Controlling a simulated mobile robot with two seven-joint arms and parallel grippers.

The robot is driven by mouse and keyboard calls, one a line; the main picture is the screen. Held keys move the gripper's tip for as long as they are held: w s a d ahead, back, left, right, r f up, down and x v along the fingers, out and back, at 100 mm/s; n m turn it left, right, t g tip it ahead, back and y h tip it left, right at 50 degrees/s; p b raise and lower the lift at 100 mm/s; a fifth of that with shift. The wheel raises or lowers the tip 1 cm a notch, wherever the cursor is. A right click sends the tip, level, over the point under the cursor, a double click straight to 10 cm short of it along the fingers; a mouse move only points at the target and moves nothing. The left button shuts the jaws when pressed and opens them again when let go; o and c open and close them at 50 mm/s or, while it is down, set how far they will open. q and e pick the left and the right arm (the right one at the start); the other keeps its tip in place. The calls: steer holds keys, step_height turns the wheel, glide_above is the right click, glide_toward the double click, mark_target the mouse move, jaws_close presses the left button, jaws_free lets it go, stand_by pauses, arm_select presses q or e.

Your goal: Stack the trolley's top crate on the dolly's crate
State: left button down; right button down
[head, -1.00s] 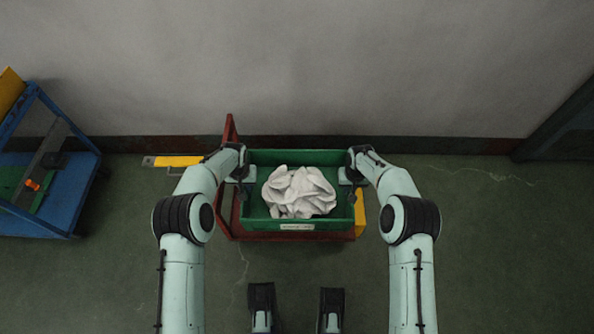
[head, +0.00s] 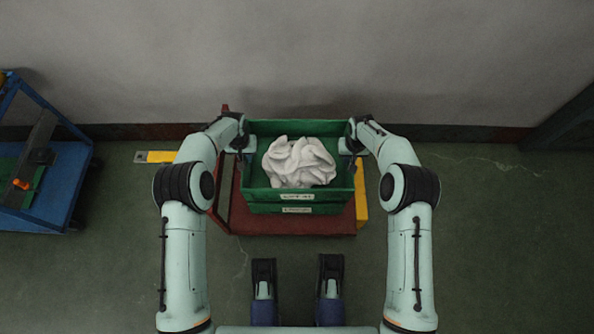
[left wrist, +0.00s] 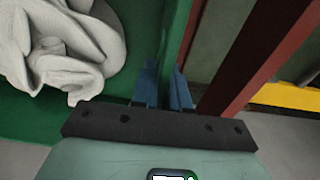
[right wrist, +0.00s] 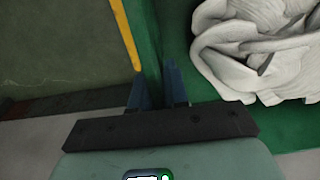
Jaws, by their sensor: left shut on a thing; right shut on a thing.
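A green crate (head: 265,196) full of white socks (head: 300,162) is between my two grippers. My left gripper (head: 248,148) is shut on its left wall and my right gripper (head: 345,148) on its right wall. In the left wrist view the fingers (left wrist: 163,88) straddle the wall, with the socks to the left. In the right wrist view the fingers (right wrist: 156,90) straddle the other wall. A second green crate (head: 262,209) shows below the front of the held one, on the red dolly (head: 290,225). I cannot tell whether the two crates touch.
The blue trolley (head: 45,218) stands at the far left, with an orange knob (head: 21,184) on it. The wall is close behind the dolly. A yellow piece (head: 160,157) lies left of the dolly. The floor at right is clear.

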arm_select(q)
steer(key=shift+a+f, duration=0.1)
arm_select(e)
steer(key=shift+f, duration=0.1)
